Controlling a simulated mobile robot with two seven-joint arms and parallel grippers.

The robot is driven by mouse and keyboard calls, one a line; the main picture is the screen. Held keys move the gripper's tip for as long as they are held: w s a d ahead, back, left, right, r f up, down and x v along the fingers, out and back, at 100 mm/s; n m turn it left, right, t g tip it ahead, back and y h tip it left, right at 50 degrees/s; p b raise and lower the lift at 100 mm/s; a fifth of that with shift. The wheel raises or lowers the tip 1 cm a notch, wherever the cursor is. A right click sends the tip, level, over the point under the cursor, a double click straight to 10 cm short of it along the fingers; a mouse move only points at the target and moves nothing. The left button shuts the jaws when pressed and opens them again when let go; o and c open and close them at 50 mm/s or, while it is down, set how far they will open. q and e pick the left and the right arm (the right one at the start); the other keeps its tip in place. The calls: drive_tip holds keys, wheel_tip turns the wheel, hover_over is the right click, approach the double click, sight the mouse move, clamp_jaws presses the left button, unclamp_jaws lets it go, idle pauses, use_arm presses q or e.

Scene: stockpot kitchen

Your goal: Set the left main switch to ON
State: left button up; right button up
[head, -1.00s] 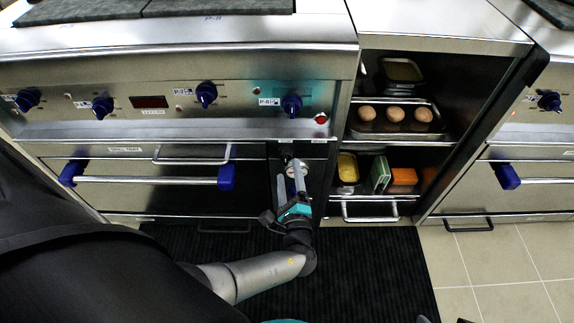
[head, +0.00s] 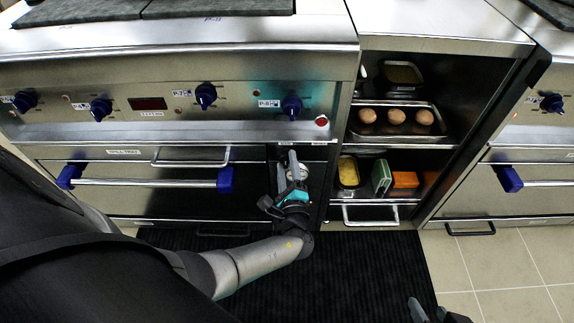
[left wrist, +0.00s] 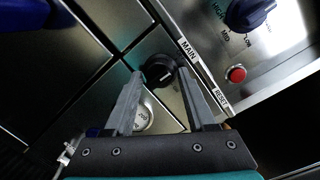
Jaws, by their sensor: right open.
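The left main switch is a round black knob (left wrist: 160,72) with a pale pointer line, on the dark panel beside the MAIN label (left wrist: 188,50) in the left wrist view. The pointer lies at a slant; I cannot read an ON or OFF mark. My left gripper (left wrist: 160,78) is open, its two grey fingers on either side of the knob with gaps showing. I cannot tell how deep the fingertips reach. In the head view my left gripper (head: 285,160) hides the switch below the range's control panel. My right gripper (head: 431,311) shows partly at the bottom edge, open.
A red reset button (left wrist: 236,74) and a blue control knob (left wrist: 250,10) sit near the switch. A round gauge (left wrist: 144,112) lies just below it. The oven handle (head: 150,180) is to the left; an open shelf with an egg tray (head: 395,133) is to the right.

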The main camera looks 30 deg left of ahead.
use_arm(q)
clamp_jaws()
drive_tip(key=shift+m, duration=0.4)
use_arm(e)
drive_tip(key=shift+w, duration=0.1)
use_arm(q)
drive_tip(key=m+t, duration=0.1)
drive_tip(key=m, duration=1.2)
drive_tip(key=shift+s+f+m+t, duration=0.1)
drive_tip(key=shift+f+m+t, duration=0.05)
drive_tip(key=shift+m+t, duration=0.2)
drive_tip(key=shift+m+t+h+p, duration=0.4)
drive_tip(key=shift+m+h, duration=0.1)
drive_tip(key=shift+m, duration=1.95)
use_arm(e)
drive_tip(key=shift+s+d+r+g+h, duration=0.2)
drive_tip(key=shift+s+d+g+h, duration=0.3)
drive_tip(key=shift+s+d, duration=0.4)
drive_tip(key=shift+s, duration=0.1)
